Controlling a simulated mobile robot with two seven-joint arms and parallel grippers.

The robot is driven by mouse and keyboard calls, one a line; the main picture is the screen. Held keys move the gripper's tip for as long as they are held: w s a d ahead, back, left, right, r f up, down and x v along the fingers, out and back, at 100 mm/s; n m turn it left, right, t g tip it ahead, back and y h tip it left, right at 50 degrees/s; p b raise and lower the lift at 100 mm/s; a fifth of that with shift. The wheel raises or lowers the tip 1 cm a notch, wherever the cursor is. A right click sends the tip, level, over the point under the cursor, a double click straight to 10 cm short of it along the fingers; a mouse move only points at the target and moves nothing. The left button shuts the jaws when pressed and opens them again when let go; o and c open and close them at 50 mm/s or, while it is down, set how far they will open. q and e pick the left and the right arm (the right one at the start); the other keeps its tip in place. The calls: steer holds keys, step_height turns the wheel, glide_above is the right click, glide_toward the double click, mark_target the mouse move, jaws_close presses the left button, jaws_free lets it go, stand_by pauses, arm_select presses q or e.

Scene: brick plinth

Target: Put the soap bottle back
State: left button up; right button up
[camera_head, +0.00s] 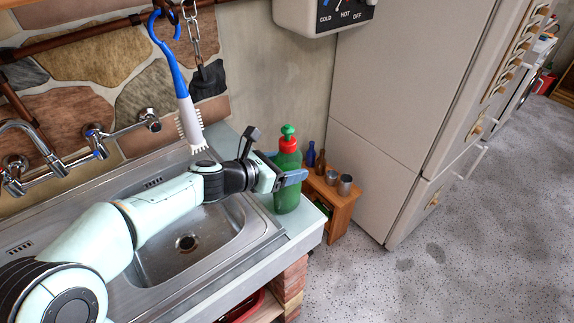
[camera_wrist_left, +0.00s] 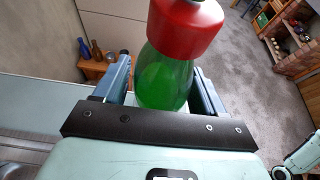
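The soap bottle (camera_head: 288,190) is green with a red collar and green pump top. It stands upright at the right end of the sink counter. My left gripper (camera_head: 281,174) reaches across the sink with one finger on each side of the bottle's body. In the left wrist view the bottle (camera_wrist_left: 163,80) sits between the two fingers (camera_wrist_left: 160,88), close to the palm. Narrow pale gaps seem to show beside its lower body, so the fingers look open around it. The bottle's far side is hidden. My right gripper is in neither view.
The steel sink (camera_head: 190,243) lies under my left arm. A brush (camera_head: 180,90) hangs above it near the wall taps (camera_head: 97,139). A small wooden shelf (camera_head: 335,200) with bottles and metal cups stands right of the counter, before the fridge (camera_head: 400,90). Open floor lies to the right.

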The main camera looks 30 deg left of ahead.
arm_select(q)
steer(key=shift+o, duration=0.3)
steer(key=shift+r+p, duration=0.3)
steer(key=p+v, duration=0.1)
steer(key=v, duration=1.1)
steer(key=shift+r, duration=0.1)
